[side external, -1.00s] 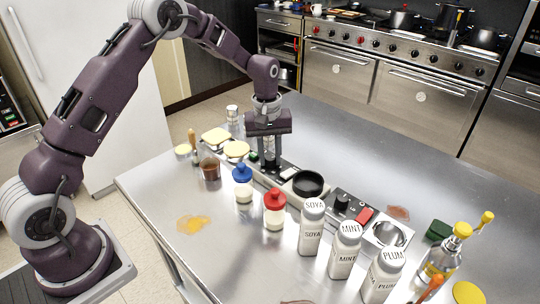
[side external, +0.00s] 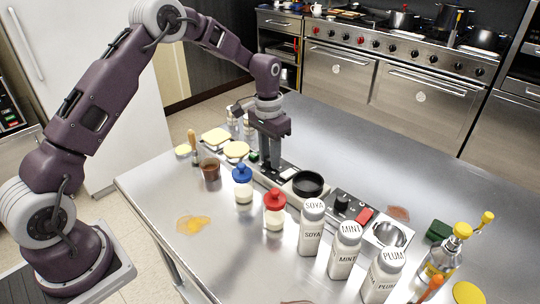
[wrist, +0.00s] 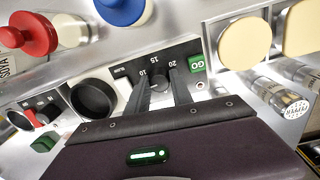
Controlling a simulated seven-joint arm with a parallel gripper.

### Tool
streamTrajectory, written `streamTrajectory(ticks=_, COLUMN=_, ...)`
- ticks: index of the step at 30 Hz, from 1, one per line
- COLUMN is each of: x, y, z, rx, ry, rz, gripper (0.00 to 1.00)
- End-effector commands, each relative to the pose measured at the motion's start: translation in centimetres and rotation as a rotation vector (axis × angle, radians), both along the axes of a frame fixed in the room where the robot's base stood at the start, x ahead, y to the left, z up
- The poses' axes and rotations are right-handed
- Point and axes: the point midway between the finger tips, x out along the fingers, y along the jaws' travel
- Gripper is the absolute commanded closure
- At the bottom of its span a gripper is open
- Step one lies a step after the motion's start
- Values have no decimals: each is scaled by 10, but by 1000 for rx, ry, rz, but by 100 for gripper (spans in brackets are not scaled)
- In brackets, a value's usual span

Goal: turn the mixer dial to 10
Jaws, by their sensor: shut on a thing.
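My gripper (side external: 270,165) points down over a dark control panel on the steel counter. In the wrist view, my gripper's fingers (wrist: 159,80) are shut on a round dial (wrist: 159,86) from both sides. Printed numbers 10, 15 and 20 show around the dial's far side. The dial's pointer is not clear. A green GO button (wrist: 196,63) sits on the same panel, just right of the fingers. In the side view the fingers hide the dial. I cannot read a mixer label on this panel.
Blue-topped (side external: 242,174) and red-topped (side external: 274,200) jars and white shaker bottles stand in front.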

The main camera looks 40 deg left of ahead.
Motion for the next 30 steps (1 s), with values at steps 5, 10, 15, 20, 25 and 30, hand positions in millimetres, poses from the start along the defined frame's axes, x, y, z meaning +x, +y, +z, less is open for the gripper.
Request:
streamTrajectory(ticks=5, x=1, y=0, z=1, rx=0, ry=-2, rz=-161, gripper=100)
streamTrajectory(ticks=10, x=1, y=0, z=1, rx=0, ry=-2, rz=-310, gripper=100)
streamTrajectory(ticks=15, x=1, y=0, z=1, rx=-1, ry=-2, rz=-436, gripper=100)
streamTrajectory(ticks=20, x=1, y=0, z=1, rx=0, ry=-2, rz=-527, gripper=100)
streamTrajectory(ticks=25, x=1, y=0, z=1, rx=1, ry=-2, rz=-592, gripper=100)
streamTrajectory(ticks=30, x=1, y=0, z=1, rx=0, ry=-2, rz=-626, gripper=100)
